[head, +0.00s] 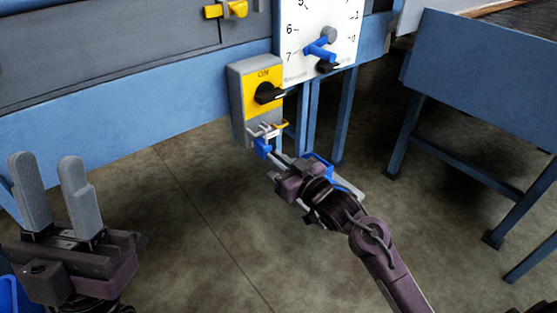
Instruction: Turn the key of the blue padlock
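The blue padlock (262,148) hangs at a metal hasp (264,130) below the grey and yellow switch box. It is small in the head view and partly hidden by my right gripper. I cannot make out its key. My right gripper (276,160) reaches up from the lower right, with its grey fingertips at or very close to the padlock. Whether its fingers are shut on anything is too small to tell. My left gripper (54,160) is at the lower left, far from the padlock, its two grey fingers pointing up, apart and empty.
The switch box (240,100) has a black knob (268,94) turned below the word ON. A white dial plate (300,35) with a blue pointer (320,50) is above right. A blue table (480,70) stands right. Open floor lies between my grippers.

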